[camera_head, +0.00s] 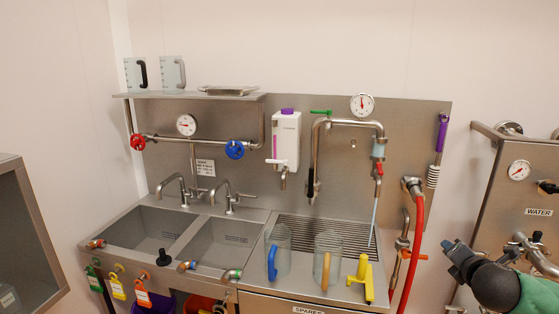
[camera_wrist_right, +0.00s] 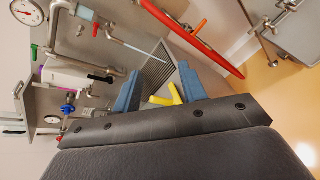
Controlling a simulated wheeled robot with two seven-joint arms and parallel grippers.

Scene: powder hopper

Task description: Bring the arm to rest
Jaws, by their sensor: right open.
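My right gripper (camera_head: 455,257) comes in from the lower right in the head view, on a dark wrist with a green sleeve. It is in the air to the right of the sink unit, in front of the steel water cabinet. In the right wrist view its two blue-grey fingers (camera_wrist_right: 159,88) stand apart with nothing between them. A yellow handled tool (camera_wrist_right: 166,97) shows beyond the fingers, apart from them. My left gripper is in neither view.
The yellow tool (camera_head: 361,279) stands on the drainboard beside two clear jugs (camera_head: 279,243) (camera_head: 327,248). A red hose (camera_head: 417,240) hangs left of my right gripper. The water cabinet (camera_head: 505,205) with valves is at the right. Double sinks (camera_head: 150,228) are at left.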

